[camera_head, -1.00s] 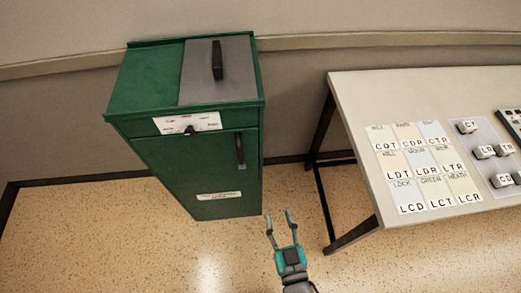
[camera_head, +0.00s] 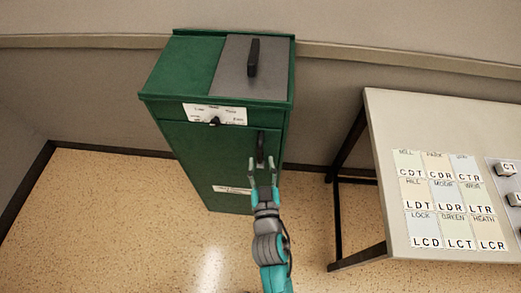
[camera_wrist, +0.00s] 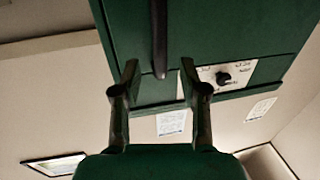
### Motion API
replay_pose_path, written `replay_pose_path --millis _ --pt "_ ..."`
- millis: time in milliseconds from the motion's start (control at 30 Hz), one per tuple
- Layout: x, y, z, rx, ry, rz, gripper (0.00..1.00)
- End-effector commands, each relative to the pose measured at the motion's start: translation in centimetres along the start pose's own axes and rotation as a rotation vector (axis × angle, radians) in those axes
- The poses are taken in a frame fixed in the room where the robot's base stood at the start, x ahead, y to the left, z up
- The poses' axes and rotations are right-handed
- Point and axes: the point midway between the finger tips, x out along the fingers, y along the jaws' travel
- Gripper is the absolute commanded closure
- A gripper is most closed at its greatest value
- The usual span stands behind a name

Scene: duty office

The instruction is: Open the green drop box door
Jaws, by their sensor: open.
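The green drop box (camera_head: 222,160) stands against the wall in the head view, its front door shut. A black vertical handle (camera_head: 260,145) is on the door's upper right side. My gripper (camera_head: 262,165) is open, its two fingers pointing at the door, with the tips just below the handle in the picture. In the wrist view the green box (camera_wrist: 215,35) fills the top, and the handle (camera_wrist: 159,38) lies between the lines of my open fingers (camera_wrist: 159,70). I cannot tell whether the fingers touch the handle or the door.
A white label panel with a black knob (camera_head: 214,121) is above the door. A grey lid with a black handle (camera_head: 253,58) tops the box. A table (camera_head: 385,108) with lettered cards (camera_head: 445,200) stands to the right. Speckled floor left of the box is clear.

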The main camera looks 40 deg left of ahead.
Motion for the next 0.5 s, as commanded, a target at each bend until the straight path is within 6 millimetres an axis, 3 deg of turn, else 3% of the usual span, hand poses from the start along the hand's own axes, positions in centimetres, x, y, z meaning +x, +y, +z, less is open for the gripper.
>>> replay_pose_path --millis 200,500 --pt "3.3 0.0 0.0 0.001 0.001 0.001 0.57" --pt "5.0 0.0 0.0 -0.001 0.000 0.000 0.57"
